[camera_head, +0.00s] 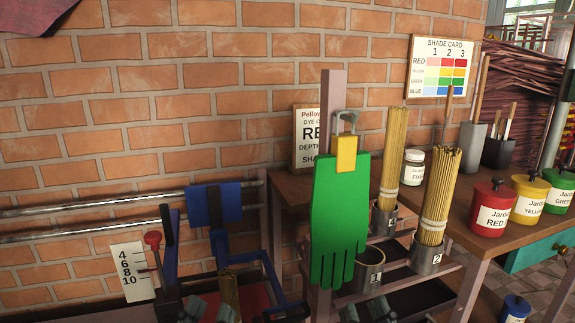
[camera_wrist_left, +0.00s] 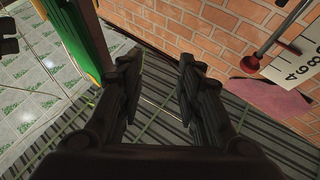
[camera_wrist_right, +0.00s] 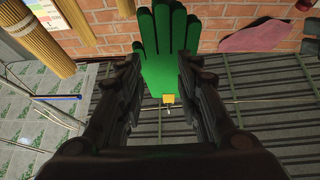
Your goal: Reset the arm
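My left gripper (camera_head: 208,309) is low in the head view, in front of the blue press frame. In the left wrist view its two dark fingers (camera_wrist_left: 158,78) stand apart with nothing between them. My right gripper (camera_head: 368,311) is at the bottom of the head view, below the hanging green glove (camera_head: 338,220). In the right wrist view its fingers (camera_wrist_right: 160,78) are apart and empty, and the glove (camera_wrist_right: 162,45) shows beyond them. Only the fingertips show in the head view; both arms are out of frame there.
A blue press (camera_head: 214,205) with a red-knobbed lever (camera_head: 153,239) stands at left, beside a number card (camera_head: 132,272). Numbered cups (camera_head: 370,272) and incense bundles (camera_head: 436,195) stand right of the glove. Dye jars (camera_head: 492,212) sit on the right bench. A brick wall closes the back.

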